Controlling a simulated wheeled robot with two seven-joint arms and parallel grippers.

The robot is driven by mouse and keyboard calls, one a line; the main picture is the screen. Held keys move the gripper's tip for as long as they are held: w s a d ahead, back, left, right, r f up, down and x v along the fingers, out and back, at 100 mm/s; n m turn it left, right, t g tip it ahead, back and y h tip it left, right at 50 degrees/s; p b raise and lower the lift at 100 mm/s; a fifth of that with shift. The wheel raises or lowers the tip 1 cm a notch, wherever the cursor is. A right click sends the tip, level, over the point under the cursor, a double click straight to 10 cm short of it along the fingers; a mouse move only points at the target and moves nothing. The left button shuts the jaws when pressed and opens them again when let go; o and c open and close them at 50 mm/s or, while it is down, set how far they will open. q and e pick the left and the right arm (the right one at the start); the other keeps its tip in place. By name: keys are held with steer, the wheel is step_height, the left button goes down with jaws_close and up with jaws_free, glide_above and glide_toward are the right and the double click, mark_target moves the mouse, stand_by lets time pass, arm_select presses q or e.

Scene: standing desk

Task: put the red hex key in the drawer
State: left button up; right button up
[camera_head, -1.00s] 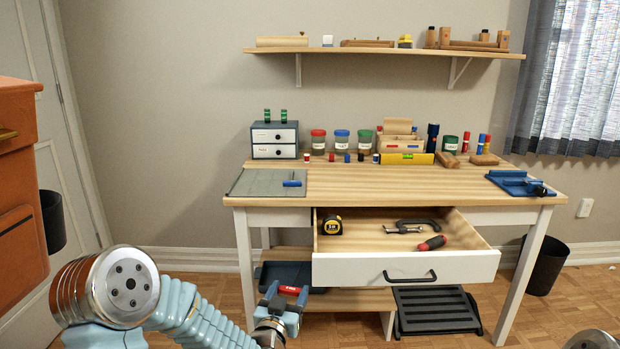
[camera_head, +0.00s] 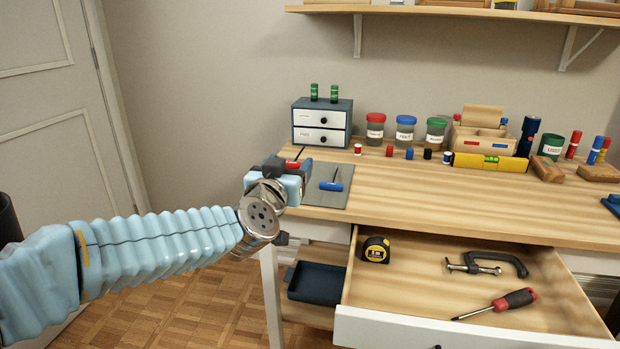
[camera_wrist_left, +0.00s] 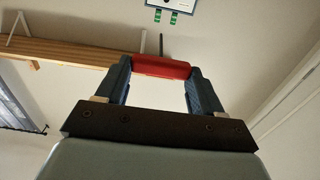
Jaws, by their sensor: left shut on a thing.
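My left gripper (camera_head: 290,170) is shut on the red hex key (camera_head: 293,164), over the left end of the desk by the grey mat (camera_head: 358,190). In the left wrist view the red handle (camera_wrist_left: 161,67) lies across between the two fingertips, and its dark shaft points away. The drawer (camera_head: 430,279) is pulled open below the desktop, to the right of my left gripper. It holds a yellow and black tape measure (camera_head: 376,250), a clamp (camera_head: 486,264) and a red-handled screwdriver (camera_head: 512,300). My right gripper is not in view.
A blue-handled hex key (camera_head: 332,186) lies on the mat. A small drawer cabinet (camera_head: 322,123), jars and spools line the back of the desk. A dark tray (camera_head: 316,283) sits on the lower shelf. The drawer's front left floor is bare.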

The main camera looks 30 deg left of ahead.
arm_select(q)
steer(key=w+a+f, duration=0.1)
steer(key=w+f, duration=0.2)
steer(key=w+a+f+b, duration=0.1)
steer(key=w+a+f, duration=0.1)
steer(key=w, duration=0.2)
steer(key=w+a+f, duration=0.1)
steer(key=w+f, duration=0.2)
steer(key=w, duration=0.1)
steer(key=shift+w+a+f, duration=0.2)
steer(key=shift+a+f, duration=0.1)
steer(key=shift+f, duration=0.05)
steer(key=shift+w+a+f+b, duration=0.1)
steer(key=shift+w+f+b, duration=0.1)
steer(key=shift+f+b, duration=0.1)
step_height(320, 180, down, 3)
steer(key=shift+w+f, duration=0.1)
steer(key=shift+f, duration=0.1)
steer(key=shift+f+b, duration=0.15)
steer(key=shift+b, duration=0.2)
steer(key=o, duration=1)
